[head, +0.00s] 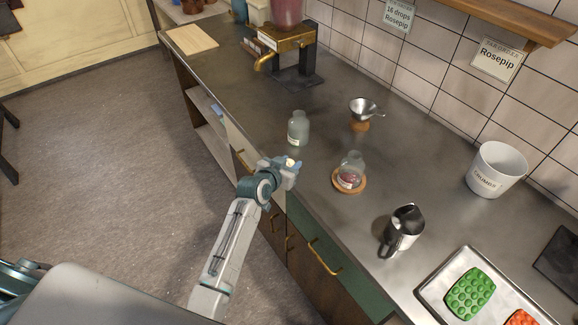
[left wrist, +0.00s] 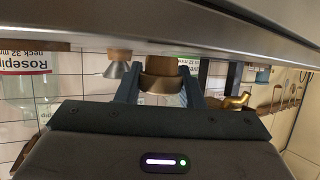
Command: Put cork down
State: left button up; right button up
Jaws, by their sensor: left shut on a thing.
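My left gripper (head: 289,168) is at the front edge of the steel counter, nearer me than the glass bottles. It is shut on a small pale cork (head: 290,162), whose tip shows between the fingers. In the left wrist view the brown cork (left wrist: 160,84) sits between the two fingers of the gripper (left wrist: 160,88). A clear bottle with some red content (head: 350,172) stands upright on a round wooden coaster (head: 349,188) to the right. An empty-looking greyish bottle (head: 298,128) stands behind the gripper. My right gripper is not in view.
A metal funnel (head: 364,108) stands behind the bottles. A steel pitcher (head: 403,230), a white bucket (head: 497,169) and a tray (head: 432,292) with a green mould (head: 469,293) are to the right. A brass-tapped dispenser (head: 287,42) is at the back. Bare counter (head: 325,150) lies between the bottles.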

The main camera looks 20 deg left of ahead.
pick_arm(q)
notch_tip(320, 180, up, 2)
jog(key=shift+r+b, duration=0.1)
jog(key=shift+b, duration=0.45)
jog(key=s+r+b, duration=0.2)
jog(key=s+b, duration=0.2)
jog(key=s, duration=1.1)
jog(key=w+a+r+n+y, duration=0.1)
jog(key=w+r+n+y, duration=0.1)
jog(key=r, duration=0.5)
jog(key=shift+w+a+r+y, duration=0.2)
jog(key=shift+w+y, duration=0.2)
jog(key=shift+w, duration=0.45)
